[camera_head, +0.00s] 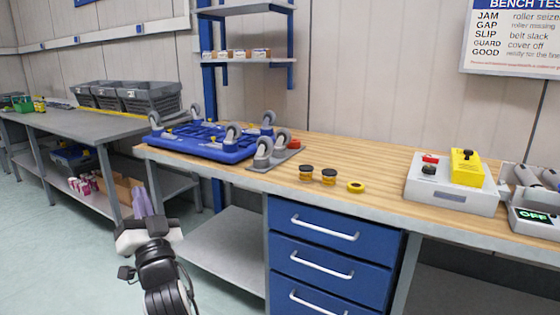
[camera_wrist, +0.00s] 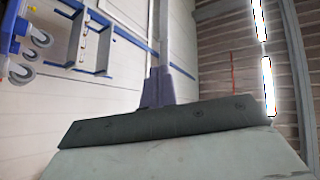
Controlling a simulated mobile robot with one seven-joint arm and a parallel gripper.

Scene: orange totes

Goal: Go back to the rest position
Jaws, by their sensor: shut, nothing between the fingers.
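My gripper (camera_head: 146,193) is at the lower left of the head view, in front of the gap between the wooden bench and the grey bench on the left. Its purple fingers point upward and away. It also shows in the wrist view (camera_wrist: 158,72), where the purple fingers rise behind the dark edge of the gripper body, close together with nothing between them. It is apart from the bench and touches nothing that I can see.
The wooden bench (camera_head: 400,205) holds a blue caster frame (camera_head: 200,146), several small dark and yellow parts, and a grey box with a yellow switch unit (camera_head: 467,168). Blue drawers (camera_head: 330,231) are below. Grey bins (camera_head: 150,97) stand on the left bench. Open floor lies at lower left.

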